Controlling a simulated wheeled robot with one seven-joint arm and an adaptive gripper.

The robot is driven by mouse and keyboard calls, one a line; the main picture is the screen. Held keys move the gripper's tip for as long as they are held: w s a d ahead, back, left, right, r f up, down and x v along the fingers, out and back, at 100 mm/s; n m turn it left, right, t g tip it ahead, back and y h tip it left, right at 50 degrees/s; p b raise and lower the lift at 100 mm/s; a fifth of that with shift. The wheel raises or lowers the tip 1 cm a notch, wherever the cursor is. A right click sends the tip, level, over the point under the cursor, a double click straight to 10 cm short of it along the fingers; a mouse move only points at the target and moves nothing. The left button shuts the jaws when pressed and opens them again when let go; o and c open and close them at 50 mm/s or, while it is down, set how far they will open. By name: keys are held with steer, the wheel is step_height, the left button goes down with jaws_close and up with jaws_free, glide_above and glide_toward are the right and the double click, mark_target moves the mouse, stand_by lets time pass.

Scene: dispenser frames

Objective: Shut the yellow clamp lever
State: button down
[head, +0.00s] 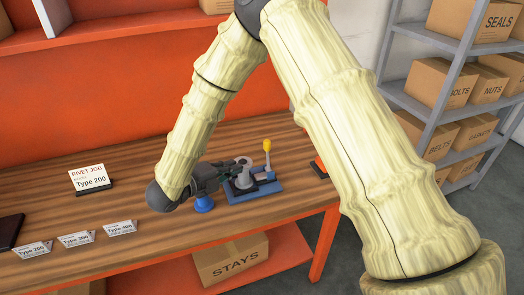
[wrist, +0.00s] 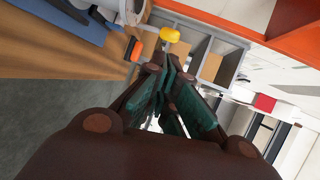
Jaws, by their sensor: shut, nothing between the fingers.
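The yellow clamp lever (head: 267,146) stands upright on a blue-based fixture (head: 262,190) on the wooden bench. Its yellow knob (wrist: 170,33) also shows in the wrist view, just beyond the fingertips. My gripper (head: 244,166) reaches over the fixture from the left, with its tips a little left of the lever. In the wrist view my gripper (wrist: 160,72) has its fingers together with nothing held. Whether the fingertips touch any part of the fixture cannot be told. Part of the fixture is hidden behind my gripper.
A blue domed piece (head: 203,205) sits below my wrist. An orange block (head: 320,166) stands near the bench's right end. Label cards (head: 76,239) line the front left, and a Rivet Job sign (head: 89,177) stands behind them. Grey shelving (head: 455,75) with boxes stands at right.

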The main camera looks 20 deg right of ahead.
steer(key=r+p+x, duration=0.1)
steer(key=p+x, duration=0.6)
steer(key=x, duration=0.7)
steer(key=shift+w, duration=0.25)
